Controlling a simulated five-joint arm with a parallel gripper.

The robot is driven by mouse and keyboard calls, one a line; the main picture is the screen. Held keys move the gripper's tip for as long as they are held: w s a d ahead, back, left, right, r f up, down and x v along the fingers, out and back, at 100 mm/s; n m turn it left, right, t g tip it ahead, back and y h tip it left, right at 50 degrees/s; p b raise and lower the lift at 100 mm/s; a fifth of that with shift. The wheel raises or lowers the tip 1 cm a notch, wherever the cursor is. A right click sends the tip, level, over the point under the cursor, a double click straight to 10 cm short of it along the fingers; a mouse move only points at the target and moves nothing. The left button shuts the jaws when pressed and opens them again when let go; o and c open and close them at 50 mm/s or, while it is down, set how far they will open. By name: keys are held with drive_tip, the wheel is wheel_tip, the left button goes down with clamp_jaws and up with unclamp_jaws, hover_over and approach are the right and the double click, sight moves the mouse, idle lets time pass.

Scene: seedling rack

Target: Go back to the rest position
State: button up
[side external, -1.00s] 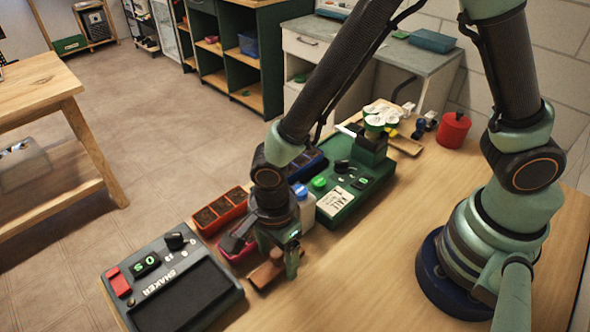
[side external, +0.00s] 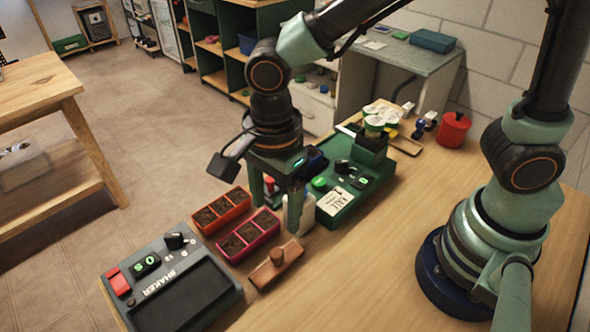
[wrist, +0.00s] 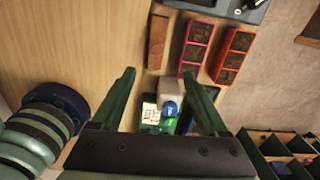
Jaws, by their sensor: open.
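My gripper (side external: 275,212) is open and empty, raised above the bench with its fingers pointing down. In the wrist view my gripper (wrist: 160,78) has its fingers well apart with nothing between the tips. Below it, a pink tray (side external: 248,237) and an orange tray (side external: 221,212) of dark soil stand side by side; the pink tray (wrist: 193,44) also shows in the wrist view. A white bottle with a blue cap (wrist: 170,108) stands beneath the gripper, partly hidden by a finger in the side view.
A wooden piece (side external: 277,266) lies in front of the pink tray. A shaker (side external: 180,294) stands at the front left. A green device (side external: 352,205) stands behind the bottle, and a red pot (side external: 453,131) at the back right. The middle right of the bench (side external: 370,270) is bare.

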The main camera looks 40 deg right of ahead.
drive_tip(key=d+r+n+t, duration=0.1)
drive_tip(key=d+r+n, duration=0.2)
drive_tip(key=d+n, duration=0.2)
drive_tip(key=w+d+r+n+t, duration=0.1)
drive_tip(key=d+r+n, duration=0.3)
drive_tip(key=d, duration=0.5)
drive_tip(key=w+d+r+n+t, duration=0.1)
drive_tip(key=d+r+n+t, duration=0.2)
drive_tip(key=d+n, duration=0.4)
drive_tip(key=shift+d+r+n, duration=0.35)
drive_tip(key=shift+r+n, duration=0.2)
drive_tip(key=shift+n, duration=0.05)
